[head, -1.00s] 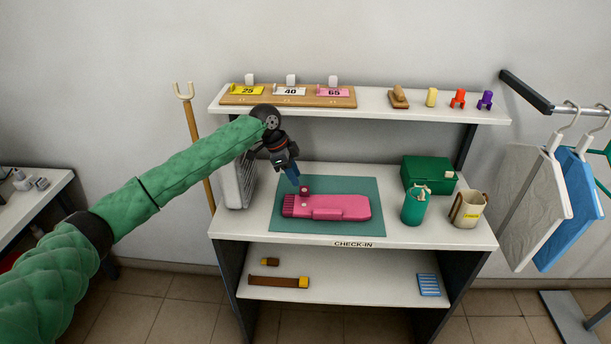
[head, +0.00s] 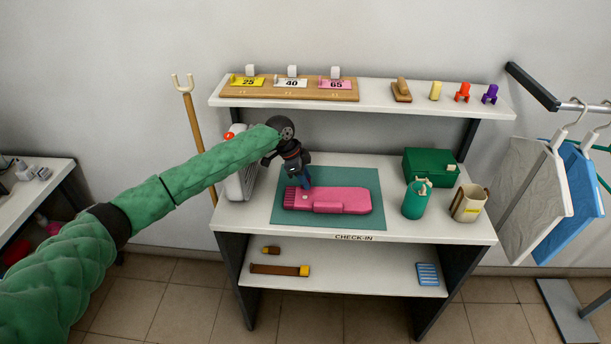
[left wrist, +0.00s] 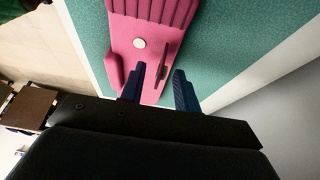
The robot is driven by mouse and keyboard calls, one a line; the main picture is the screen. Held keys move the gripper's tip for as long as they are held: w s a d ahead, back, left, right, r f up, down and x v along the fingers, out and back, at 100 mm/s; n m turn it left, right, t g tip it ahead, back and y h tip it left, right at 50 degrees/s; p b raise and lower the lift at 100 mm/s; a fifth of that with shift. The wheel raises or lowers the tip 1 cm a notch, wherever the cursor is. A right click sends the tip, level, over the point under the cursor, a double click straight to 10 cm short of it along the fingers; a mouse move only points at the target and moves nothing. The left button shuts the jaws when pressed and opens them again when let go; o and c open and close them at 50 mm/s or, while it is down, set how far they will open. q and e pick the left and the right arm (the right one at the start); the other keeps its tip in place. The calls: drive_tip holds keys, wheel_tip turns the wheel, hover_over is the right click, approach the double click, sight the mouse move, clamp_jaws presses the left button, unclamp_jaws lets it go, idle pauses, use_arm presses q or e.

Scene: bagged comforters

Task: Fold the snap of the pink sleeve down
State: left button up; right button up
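The pink sleeve (head: 335,201) lies flat on the green mat (head: 372,218) on the check-in counter; it also shows in the left wrist view (left wrist: 175,20). A pale round stud (left wrist: 139,43) sits on the sleeve. A thin dark-edged strip (left wrist: 163,62), perhaps the snap flap seen edge-on, shows near the fingertips; its exact pose is unclear. My left gripper (head: 306,184) points down at the left part of the sleeve and hides the snap in the head view. Its blue fingers (left wrist: 160,88) are apart, with pink sleeve visible between them. My right gripper is out of view.
A grey case (head: 240,180) stands at the left. The shelf above (head: 380,92) holds a tag board (head: 300,96).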

use_arm(q)
drive_tip(key=shift+w+f, duration=0.1)
drive_tip(key=shift+f, duration=0.2)
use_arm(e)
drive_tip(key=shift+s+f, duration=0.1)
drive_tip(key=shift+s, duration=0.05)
use_arm(q)
clamp_jaws()
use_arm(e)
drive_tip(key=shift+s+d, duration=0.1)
use_arm(q)
drive_tip(key=shift+t, duration=0.3)
drive_tip(key=shift+s, duration=0.2)
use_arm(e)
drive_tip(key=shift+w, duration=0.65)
use_arm(q)
drive_tip(key=shift+b, duration=0.3)
drive_tip(key=shift+s, duration=0.1)
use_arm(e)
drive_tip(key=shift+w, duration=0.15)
